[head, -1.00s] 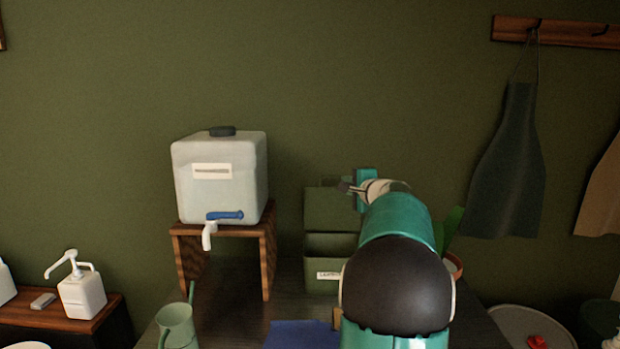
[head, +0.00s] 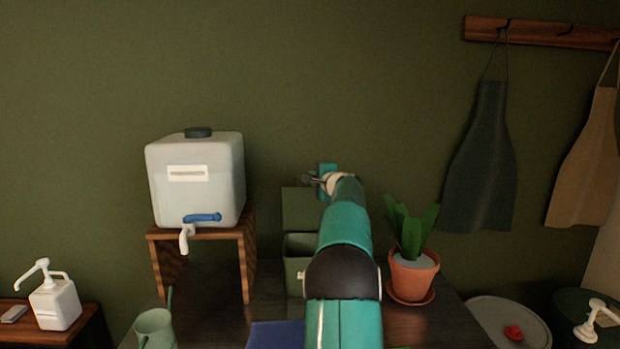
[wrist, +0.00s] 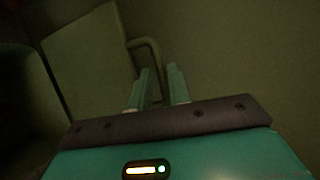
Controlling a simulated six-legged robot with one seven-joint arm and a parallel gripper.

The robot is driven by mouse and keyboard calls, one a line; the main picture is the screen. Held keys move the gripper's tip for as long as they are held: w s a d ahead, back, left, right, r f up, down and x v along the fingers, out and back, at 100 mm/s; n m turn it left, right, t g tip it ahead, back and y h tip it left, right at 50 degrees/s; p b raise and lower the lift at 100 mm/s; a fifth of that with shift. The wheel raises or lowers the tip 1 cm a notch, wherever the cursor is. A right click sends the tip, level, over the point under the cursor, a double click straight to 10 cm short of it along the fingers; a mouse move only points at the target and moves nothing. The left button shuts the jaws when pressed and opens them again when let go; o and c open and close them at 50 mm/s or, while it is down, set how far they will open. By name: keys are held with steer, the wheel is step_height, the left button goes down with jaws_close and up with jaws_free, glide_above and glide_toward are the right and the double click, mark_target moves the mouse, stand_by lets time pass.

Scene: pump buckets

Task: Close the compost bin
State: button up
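The compost bin (head: 294,273) is a dark green box on the dark table, partly hidden behind my arm. Its lid (head: 297,208) stands raised, upright against the wall side, and the bin's mouth is open. My gripper (head: 312,180) is above and by the lid's upper right edge. In the wrist view the lid (wrist: 90,62) fills the left side, with a looped handle (wrist: 155,52) on its edge. My fingers (wrist: 162,85) are apart, with the handle's lower part showing between them. I cannot tell whether they touch it.
A white water tank (head: 195,180) with a blue tap stands on a wooden stand (head: 250,265) to the left. A potted plant (head: 413,275) is right of my arm. A green watering can (head: 154,328) and a blue cloth (head: 277,335) are in front.

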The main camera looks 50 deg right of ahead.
steer(key=shift+x, duration=1.35)
steer(key=shift+a, duration=0.15)
jaws_close()
steer(key=shift+a, duration=0.1)
